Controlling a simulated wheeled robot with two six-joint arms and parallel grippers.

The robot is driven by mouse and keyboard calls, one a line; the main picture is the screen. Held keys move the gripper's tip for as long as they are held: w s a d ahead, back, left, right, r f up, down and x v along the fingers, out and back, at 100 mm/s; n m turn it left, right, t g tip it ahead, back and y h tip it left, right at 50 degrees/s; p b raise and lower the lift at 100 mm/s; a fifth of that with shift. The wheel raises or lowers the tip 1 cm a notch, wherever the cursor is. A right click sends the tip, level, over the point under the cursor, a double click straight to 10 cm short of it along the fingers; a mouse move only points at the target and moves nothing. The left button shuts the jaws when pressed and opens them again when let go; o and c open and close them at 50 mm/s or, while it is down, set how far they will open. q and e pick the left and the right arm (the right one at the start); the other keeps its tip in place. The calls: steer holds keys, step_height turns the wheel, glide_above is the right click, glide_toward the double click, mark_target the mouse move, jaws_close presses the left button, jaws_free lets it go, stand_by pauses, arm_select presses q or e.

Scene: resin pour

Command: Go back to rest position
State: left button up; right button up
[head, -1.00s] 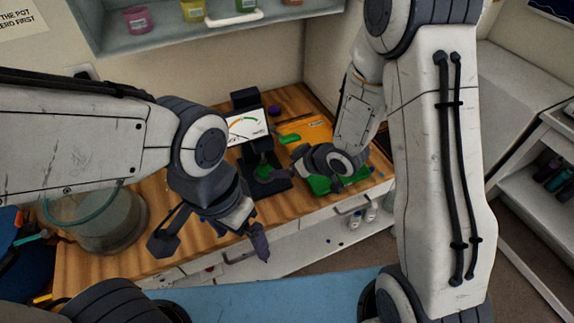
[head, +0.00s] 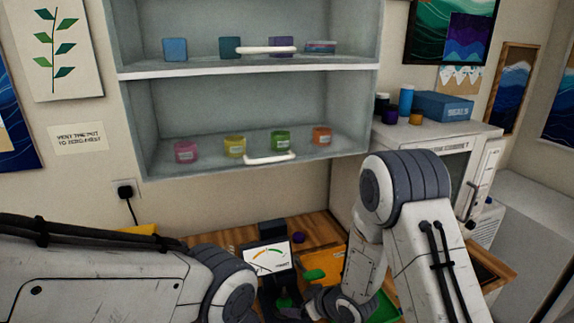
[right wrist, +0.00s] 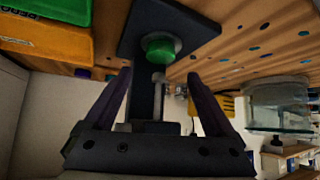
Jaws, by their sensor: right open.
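My right gripper (right wrist: 162,105) is open, with nothing between its two fingers in the right wrist view. Beyond the fingertips is a round green piece (right wrist: 160,47) on the dark base plate (right wrist: 190,35) of the dial gauge. In the head view my right arm reaches down to the bench, and its gripper (head: 300,305) is low in the picture beside the gauge (head: 267,258). My left arm comes in from the left, low in the picture. Its gripper is below the frame.
A wooden bench (head: 318,230) carries an orange box (head: 322,262), a small green item (head: 314,274) and a green tray (head: 385,310). Above it, a wall shelf (head: 250,70) holds colored jars. A cabinet with bottles and a blue box (head: 444,106) stands right.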

mark_target(285, 303)
steer(key=p+x, duration=0.1)
steer(key=x, duration=0.6)
steer(key=shift+f, duration=0.3)
steer(key=shift+s+d+r, duration=0.4)
steer(key=shift+s+d, duration=0.35)
steer(key=shift+s, duration=0.05)
steer(key=shift+s+d, duration=0.2)
steer(key=shift+s, duration=0.1)
